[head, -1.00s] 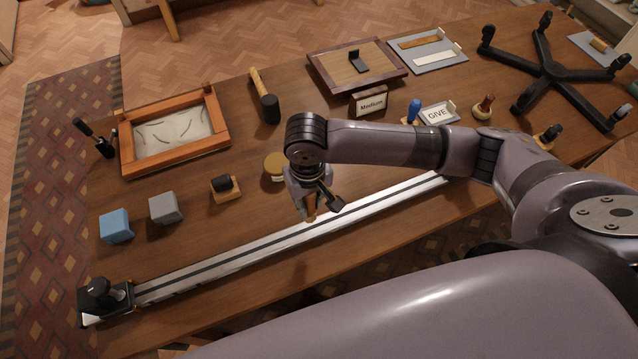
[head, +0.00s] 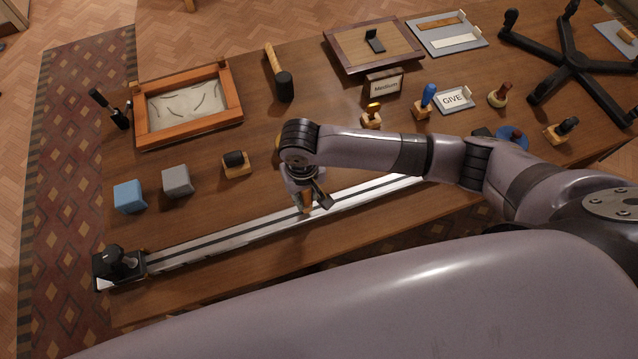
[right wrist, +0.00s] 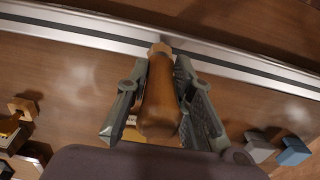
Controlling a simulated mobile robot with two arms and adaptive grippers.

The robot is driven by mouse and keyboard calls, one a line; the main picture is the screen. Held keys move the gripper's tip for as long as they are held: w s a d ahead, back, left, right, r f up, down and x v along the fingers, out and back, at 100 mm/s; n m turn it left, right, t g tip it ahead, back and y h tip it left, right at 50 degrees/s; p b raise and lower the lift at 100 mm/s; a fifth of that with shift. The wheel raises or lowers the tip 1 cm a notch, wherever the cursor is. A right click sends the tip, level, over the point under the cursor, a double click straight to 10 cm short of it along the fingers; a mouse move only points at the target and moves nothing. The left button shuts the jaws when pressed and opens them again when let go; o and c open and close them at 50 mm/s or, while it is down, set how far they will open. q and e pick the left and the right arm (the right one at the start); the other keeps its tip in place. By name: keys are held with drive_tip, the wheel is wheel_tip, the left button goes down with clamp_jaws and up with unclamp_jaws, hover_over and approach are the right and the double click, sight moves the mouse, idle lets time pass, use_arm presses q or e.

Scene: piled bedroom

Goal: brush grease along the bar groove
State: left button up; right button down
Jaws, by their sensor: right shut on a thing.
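The long silver bar (head: 215,240) lies across the front of the table, with a dark groove along its length. The bar also shows at the top of the right wrist view (right wrist: 80,34). My right gripper (head: 307,198) is shut on the wooden handle of the brush (right wrist: 160,105). It holds the brush over the middle of the bar, tip downward. The brush tip appears at the groove; whether it touches is unclear, and its bristles are mostly hidden. A yellowish round tin (head: 278,144) is mostly hidden behind my right wrist. My left gripper is not in view.
A black clamp block (head: 118,266) sits at the bar's left end. Behind the bar are a blue block (head: 130,196), a grey block (head: 177,181) and a small wooden stamp (head: 236,164). A framed tray (head: 140,125), a mallet (head: 284,86) and a GIVE sign (head: 454,99) stand farther back.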

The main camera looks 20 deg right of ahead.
drive_tip(key=a, duration=1.1)
drive_tip(key=shift+s+a+p, duration=0.3)
drive_tip(key=shift+a+p, duration=0.05)
drive_tip(key=shift+p, duration=0.1)
drive_tip(key=shift+f, duration=0.8)
drive_tip(key=shift+f, duration=0.25)
drive_tip(key=shift+w+d, duration=0.2)
drive_tip(key=shift+d, duration=4.9)
